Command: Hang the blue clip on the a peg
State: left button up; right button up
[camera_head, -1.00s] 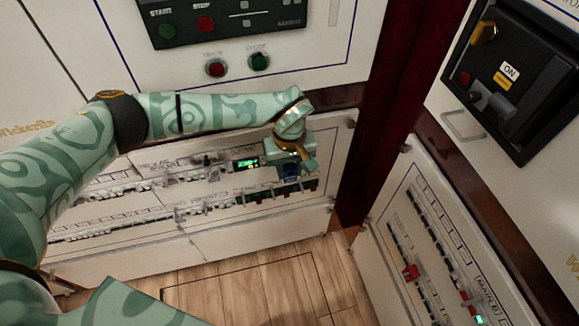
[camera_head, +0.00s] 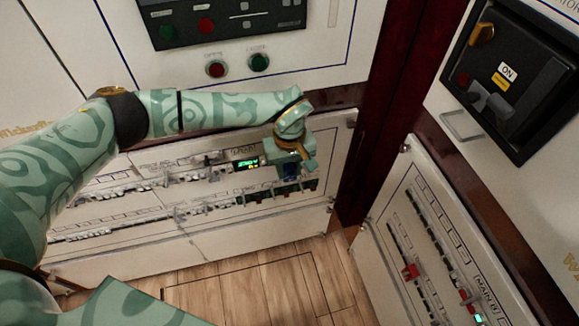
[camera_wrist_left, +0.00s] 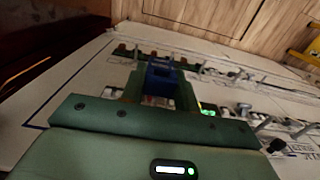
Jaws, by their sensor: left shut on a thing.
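The blue clip (camera_head: 291,171) is small and dark blue, held at the tip of my left gripper (camera_head: 291,166) in front of the right end of the breaker panel. In the left wrist view the blue clip (camera_wrist_left: 160,79) sits between the fingers of my left gripper (camera_wrist_left: 160,90), which is shut on it. The clip is close to the panel face; I cannot tell whether it touches. I cannot make out the a peg or its label, as the panel markings are too small. My right gripper is not in view.
The breaker panel (camera_head: 200,232) has two rows of breakers and a green-lit display (camera_head: 246,164) left of the gripper. A dark red post (camera_head: 362,150) stands close on the right. Another breaker panel (camera_head: 395,258) lies beyond it. The wooden floor (camera_head: 240,285) is clear.

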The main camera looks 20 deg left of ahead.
pick_arm(q)
jog(key=shift+w+a+b, duration=0.6)
jog(key=shift+w+a, duration=0.15)
jog(key=shift+w, duration=0.3)
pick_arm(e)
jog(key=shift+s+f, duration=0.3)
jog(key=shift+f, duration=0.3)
pick_arm(q)
jog(key=shift+w+a+r, duration=0.25)
jog(key=shift+w+a, duration=0.05)
jog(key=shift+w, duration=0.05)
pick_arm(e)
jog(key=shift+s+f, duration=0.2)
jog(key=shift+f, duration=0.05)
pick_arm(q)
jog(key=shift+w+a+r+b, duration=0.15)
jog(key=shift+w+r+b, duration=0.05)
jog(key=shift+b, duration=0.2)
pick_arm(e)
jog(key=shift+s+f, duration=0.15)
pick_arm(q)
jog(key=shift+r, duration=0.15)
jog(key=shift+s+d+p, duration=0.25)
jog(key=shift+p, duration=0.4)
jog(key=shift+s+d+f, duration=0.1)
jog(key=shift+f, duration=0.15)
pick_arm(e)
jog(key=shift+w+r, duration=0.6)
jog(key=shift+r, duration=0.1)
